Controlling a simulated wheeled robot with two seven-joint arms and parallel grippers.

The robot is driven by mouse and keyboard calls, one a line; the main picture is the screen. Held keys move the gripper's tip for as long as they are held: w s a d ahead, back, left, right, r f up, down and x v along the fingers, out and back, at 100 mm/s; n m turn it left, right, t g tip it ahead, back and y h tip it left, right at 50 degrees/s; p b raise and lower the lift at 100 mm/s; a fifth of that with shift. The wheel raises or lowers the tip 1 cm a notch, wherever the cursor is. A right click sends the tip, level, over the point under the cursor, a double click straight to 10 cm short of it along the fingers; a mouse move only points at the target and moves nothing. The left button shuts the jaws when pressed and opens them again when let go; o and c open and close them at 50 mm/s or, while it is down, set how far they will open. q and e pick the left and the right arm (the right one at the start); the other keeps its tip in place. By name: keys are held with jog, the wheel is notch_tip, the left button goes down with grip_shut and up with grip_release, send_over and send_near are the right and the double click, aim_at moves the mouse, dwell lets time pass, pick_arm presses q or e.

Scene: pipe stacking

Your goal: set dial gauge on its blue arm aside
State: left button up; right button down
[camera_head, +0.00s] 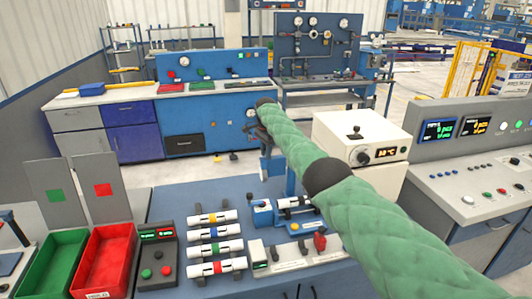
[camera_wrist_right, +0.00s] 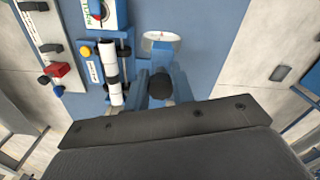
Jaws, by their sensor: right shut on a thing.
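My right gripper (camera_head: 260,132) is at the far end of my green-sleeved arm, above the back of the blue bench. In the right wrist view it is shut on the blue arm (camera_wrist_right: 161,58) of the dial gauge. The pale round dial (camera_wrist_right: 160,38) shows at a slant beyond the arm, and a black round knob (camera_wrist_right: 161,86) sits nearer. In the head view the blue arm (camera_head: 271,166) hangs below the gripper, and the dial (camera_head: 251,113) is small beside it. The fingertips are hard to make out. My left gripper is not in view.
A blue fixture (camera_head: 263,213) holds a white pipe. Several banded pipes (camera_head: 213,232) lie on a rack to its left. A green bin (camera_head: 45,262) and a red bin (camera_head: 104,258) stand further left. A white instrument box (camera_head: 375,130) is at right. Bare blue bench top (camera_head: 172,200) lies behind the rack.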

jog(key=shift+w+r, duration=0.1)
jog(key=shift+r, duration=0.15)
jog(key=c, duration=1.6)
grip_release()
jog(key=o, duration=0.4)
jog(key=shift+c, duration=0.2)
jog(key=shift+o, duration=0.3)
jog(key=shift+w+f, duration=0.1)
jog(key=shift+f, duration=0.1)
